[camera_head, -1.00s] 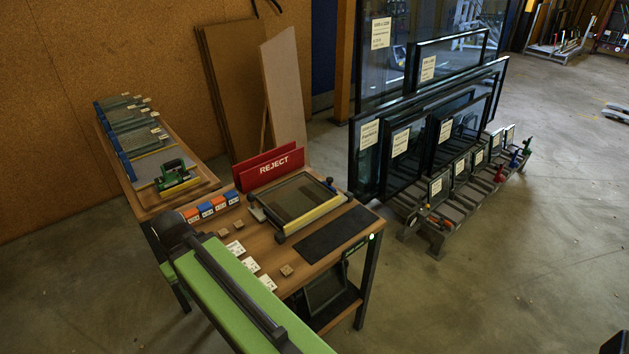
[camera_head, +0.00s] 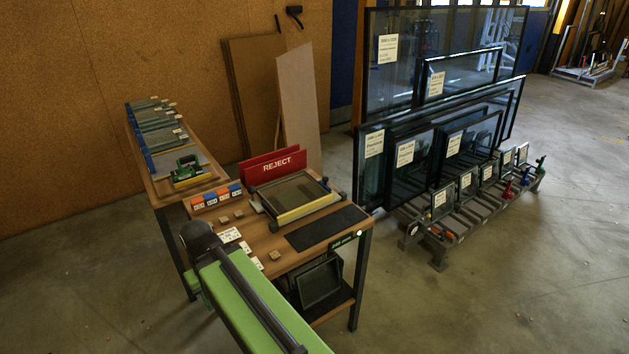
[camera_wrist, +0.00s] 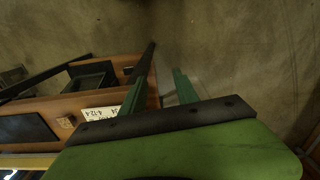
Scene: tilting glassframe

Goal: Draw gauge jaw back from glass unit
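A tilted frame gauge (camera_head: 306,209) with a yellow front bar lies on the wooden bench. A dark glass unit (camera_head: 291,193) sits inside it. Small dark and pale fittings show at its left and back right corners; I cannot tell which part is the jaw, or whether it touches the glass. My gripper (camera_wrist: 160,76) shows two green fingers apart in the wrist view, with nothing clearly held between them. It points past the bench edge toward the floor, away from the gauge. In the head view my green arm covers the bench's near left; the fingertips are hidden.
A red REJECT rack (camera_head: 272,166) stands behind the gauge. A black mat (camera_head: 327,227), white cards (camera_head: 229,236) and small wooden blocks (camera_head: 274,255) lie on the bench. A side table (camera_head: 170,186) adjoins at left. Framed glass units (camera_head: 408,162) stand on a rack at right. Concrete floor is open beyond.

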